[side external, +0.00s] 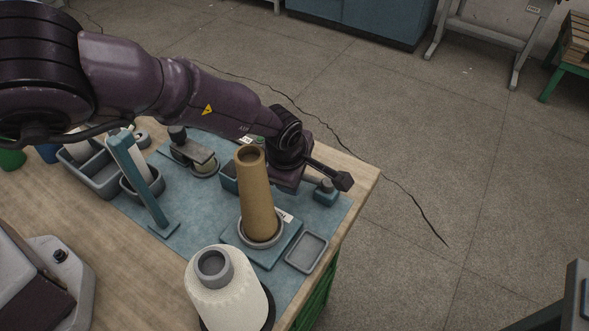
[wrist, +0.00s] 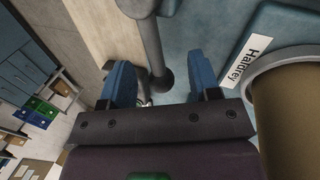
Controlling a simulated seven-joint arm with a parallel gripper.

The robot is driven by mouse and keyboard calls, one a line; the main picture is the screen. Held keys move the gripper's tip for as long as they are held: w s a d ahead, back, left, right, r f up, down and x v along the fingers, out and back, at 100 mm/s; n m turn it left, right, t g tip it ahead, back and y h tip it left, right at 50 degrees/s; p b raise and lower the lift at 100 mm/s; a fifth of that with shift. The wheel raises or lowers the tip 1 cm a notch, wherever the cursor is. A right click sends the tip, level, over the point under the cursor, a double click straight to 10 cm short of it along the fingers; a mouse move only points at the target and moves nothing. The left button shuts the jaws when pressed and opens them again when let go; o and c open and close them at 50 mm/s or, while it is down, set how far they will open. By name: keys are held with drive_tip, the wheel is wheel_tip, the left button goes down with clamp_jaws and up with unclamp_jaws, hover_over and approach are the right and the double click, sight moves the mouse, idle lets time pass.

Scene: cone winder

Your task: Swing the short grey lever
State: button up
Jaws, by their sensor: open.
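A short grey lever (wrist: 152,40) shows in the wrist view as a grey rod with a dark round knob at its lower end. It lies between my gripper's two blue fingers, nearer the left one, with gaps on both sides; I cannot tell whether the fingers are level with it. In the side view a small blue-grey fitting (side external: 325,191) near the table's right edge seems to be its mount; the rod is hidden there. My gripper (wrist: 162,80) is open and empty. In the side view its dark body (side external: 290,172) is behind the brown cone, and its fingers are hidden.
The tall brown cone (side external: 257,195) stands close to my gripper on a blue base; it also shows in the wrist view (wrist: 290,110). A white yarn cone (side external: 228,295) stands in front. A shallow grey tray (side external: 306,252) lies near the edge. A blue upright (side external: 138,180) stands left.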

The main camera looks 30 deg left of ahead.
drive_tip(key=w+v, duration=0.2)
drive_tip(key=v, duration=0.9)
drive_tip(key=shift+a+r, duration=0.25)
drive_tip(key=shift+r, duration=0.45)
drive_tip(key=s+a+r+m+h, duration=0.2)
drive_tip(key=s+a+r+m, duration=0.2)
drive_tip(key=a+r, duration=0.35)
drive_tip(key=s+a+r+m+h, duration=0.1)
drive_tip(key=s+a+r+m, duration=0.3)
drive_tip(key=a+r, duration=0.35)
drive_tip(key=s+a+r+m+t+y, duration=0.1)
drive_tip(key=s+a+r+m, duration=0.1)
drive_tip(key=s+a+m, duration=0.2)
drive_tip(key=s+a+r+m+y, duration=0.1)
drive_tip(key=s+a+r+m, duration=0.2)
drive_tip(key=s+a+m, duration=0.2)
drive_tip(key=s+m, duration=0.3)
drive_tip(key=s, duration=0.4)
drive_tip(key=shift+r+t, duration=0.2)
drive_tip(key=shift+t, duration=0.2)
